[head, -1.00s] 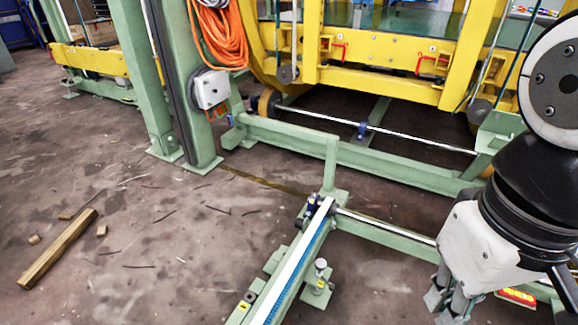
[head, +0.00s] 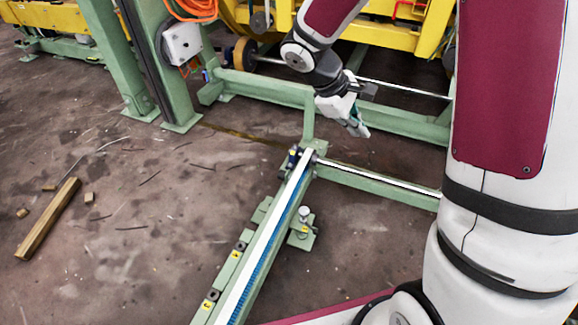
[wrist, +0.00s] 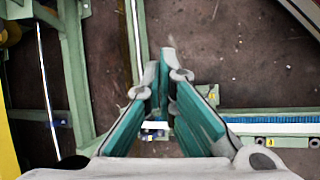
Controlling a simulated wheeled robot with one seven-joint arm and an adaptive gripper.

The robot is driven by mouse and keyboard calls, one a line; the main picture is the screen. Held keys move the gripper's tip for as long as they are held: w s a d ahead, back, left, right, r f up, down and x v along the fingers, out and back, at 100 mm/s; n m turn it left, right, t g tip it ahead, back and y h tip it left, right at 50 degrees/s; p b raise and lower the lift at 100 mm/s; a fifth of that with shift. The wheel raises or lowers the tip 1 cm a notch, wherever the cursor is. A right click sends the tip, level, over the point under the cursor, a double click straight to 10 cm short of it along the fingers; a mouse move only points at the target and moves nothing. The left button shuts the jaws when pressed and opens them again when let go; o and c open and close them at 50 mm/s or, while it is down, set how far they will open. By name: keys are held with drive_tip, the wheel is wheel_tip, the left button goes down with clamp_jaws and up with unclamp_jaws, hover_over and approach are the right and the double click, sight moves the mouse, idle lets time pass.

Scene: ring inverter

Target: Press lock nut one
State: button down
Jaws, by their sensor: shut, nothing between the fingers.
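I cannot tell for sure which part is lock nut one. Small dark nut-like parts sit beside yellow labels on the green rail, an upper one (head: 241,246) and a lower one (head: 213,294). The label numbers are too small to read. A short post with a round pale top (head: 304,212) stands on a green plate right of the rail. My gripper (head: 357,130) is shut and empty, above and right of the rail's far end. In the wrist view my gripper (wrist: 161,62) has its teal fingers brought together at the tips, touching no labelled part.
The green rail (head: 227,282) carries a white and blue strip. A steel shaft (head: 385,180) runs right from its far end, where a blue part (head: 294,157) sits. Green beams and yellow machinery (head: 275,22) stand behind. A wooden block (head: 47,220) lies on open floor at left.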

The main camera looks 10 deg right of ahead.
drive_tip(key=w+a+f+n+p, duration=0.1)
drive_tip(key=w+f+n, duration=0.15)
drive_tip(key=f, duration=0.35)
drive_tip(key=w+a+f+n, duration=0.1)
drive_tip(key=w+f, duration=0.2)
drive_tip(key=f, duration=0.2)
drive_tip(key=s+a+f+n+y+p, duration=0.1)
drive_tip(key=a+f, duration=0.4)
drive_tip(key=f, duration=0.9)
drive_tip(key=s+a+f+n+y+p, duration=0.1)
drive_tip(key=a+f+n+y+p, duration=0.1)
drive_tip(key=f, duration=1.2)
drive_tip(key=a+n+y, duration=0.1)
drive_tip(key=a+n, duration=0.1)
drive_tip(key=a, duration=0.1)
drive_tip(key=shift+f, duration=0.4)
drive_tip(key=shift+s+n, duration=0.1)
drive_tip(key=shift+n, duration=0.15)
drive_tip(key=b+x, duration=0.3)
drive_tip(key=x, duration=0.7)
drive_tip(key=shift+b, duration=0.35)
